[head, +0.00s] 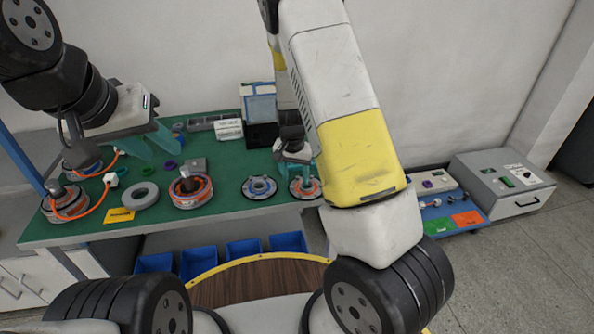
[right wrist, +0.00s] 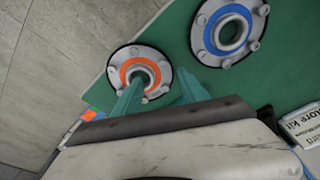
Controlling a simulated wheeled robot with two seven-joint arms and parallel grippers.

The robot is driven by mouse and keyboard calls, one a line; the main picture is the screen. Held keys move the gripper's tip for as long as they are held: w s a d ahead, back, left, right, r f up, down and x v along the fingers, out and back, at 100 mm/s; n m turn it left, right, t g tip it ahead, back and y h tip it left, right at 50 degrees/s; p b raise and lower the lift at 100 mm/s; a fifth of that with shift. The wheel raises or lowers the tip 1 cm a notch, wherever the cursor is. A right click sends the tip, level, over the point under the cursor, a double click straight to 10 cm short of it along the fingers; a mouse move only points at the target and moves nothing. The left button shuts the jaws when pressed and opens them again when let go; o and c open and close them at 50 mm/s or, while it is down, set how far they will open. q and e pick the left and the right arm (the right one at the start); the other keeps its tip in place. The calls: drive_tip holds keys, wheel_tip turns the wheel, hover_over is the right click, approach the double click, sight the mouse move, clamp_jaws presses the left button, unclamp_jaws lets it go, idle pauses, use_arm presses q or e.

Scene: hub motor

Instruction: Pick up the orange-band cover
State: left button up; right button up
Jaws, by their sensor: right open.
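The orange-band cover (head: 304,188) lies flat at the green table's front edge, right of the blue-band cover (head: 259,187). In the right wrist view the orange-band cover (right wrist: 123,70) is a grey flanged disc with an orange ring and a central hole. My right gripper (right wrist: 160,75) is open and empty. Its left finger overlaps the cover's hole and lower part in the picture; its right finger is over bare green table. Contact cannot be told. The blue-band cover (right wrist: 222,52) is up and right of the fingers. My left gripper (head: 164,156) appears open and empty over the table's left part.
Motor parts with orange cable (head: 66,203), a grey ring (head: 139,195) and a wound stator (head: 190,190) sit on the table's left part. Boxes (head: 229,129) stand at the back. Blue bins (head: 243,252) are below. A grey case (head: 503,183) stands at right.

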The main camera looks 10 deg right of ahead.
drive_tip(key=shift+w+d+f, duration=0.1)
drive_tip(key=shift+w+f, duration=0.1)
drive_tip(key=shift+f, duration=1)
clamp_jaws()
drive_tip(key=shift+r, duration=0.1)
